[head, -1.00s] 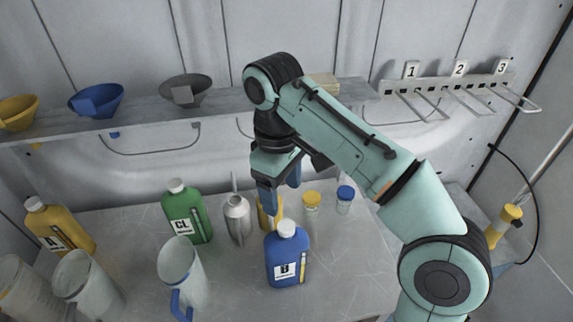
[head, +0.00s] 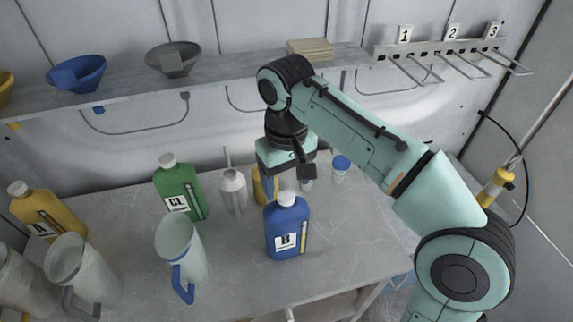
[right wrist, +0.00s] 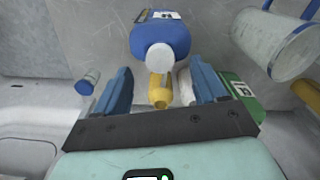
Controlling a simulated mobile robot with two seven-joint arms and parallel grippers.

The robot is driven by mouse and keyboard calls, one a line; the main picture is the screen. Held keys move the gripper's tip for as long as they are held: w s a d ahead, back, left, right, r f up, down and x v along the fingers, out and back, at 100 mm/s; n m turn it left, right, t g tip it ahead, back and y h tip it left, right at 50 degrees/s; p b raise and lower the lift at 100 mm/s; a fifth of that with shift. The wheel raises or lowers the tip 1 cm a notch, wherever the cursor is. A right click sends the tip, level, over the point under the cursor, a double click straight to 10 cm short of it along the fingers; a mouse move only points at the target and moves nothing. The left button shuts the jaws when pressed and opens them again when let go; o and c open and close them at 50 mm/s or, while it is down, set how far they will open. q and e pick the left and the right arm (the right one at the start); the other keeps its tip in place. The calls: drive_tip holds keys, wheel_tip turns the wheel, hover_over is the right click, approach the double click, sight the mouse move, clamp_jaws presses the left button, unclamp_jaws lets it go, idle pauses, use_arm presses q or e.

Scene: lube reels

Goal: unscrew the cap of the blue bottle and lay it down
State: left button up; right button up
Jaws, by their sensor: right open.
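The blue bottle (head: 287,238), labelled B, stands upright on the table with its white cap (head: 286,199) on. My right gripper (head: 286,182) is open and empty, just behind and above the cap in the head view. In the right wrist view, the blue bottle (right wrist: 160,36) is at the top and its white cap (right wrist: 160,58) shows near the fingertips, centred between the two blue fingers (right wrist: 160,66). I cannot tell the exact gap to the cap. My left gripper is out of view.
A yellow container (head: 259,188) and a grey metal bottle (head: 233,192) stand close behind the blue bottle. A green bottle (head: 180,190), a jug (head: 178,250) and a yellow bottle (head: 46,215) stand to the left. A blue-capped jar (head: 340,170) is behind right. Bare table (head: 345,235) lies right.

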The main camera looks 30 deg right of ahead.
sight(286, 195)
drive_tip(key=shift+f+b, duration=0.35)
drive_tip(key=shift+f, duration=1.25)
drive_tip(key=c, duration=1.1)
drive_tip(key=shift+r+n+p, duration=0.15)
drive_tip(key=shift+n+p, duration=0.25)
drive_tip(key=shift+n, duration=0.6)
drive_tip(key=n, duration=0.3)
drive_tip(key=shift+w+p, duration=0.1)
drive_tip(key=shift+p, duration=0.25)
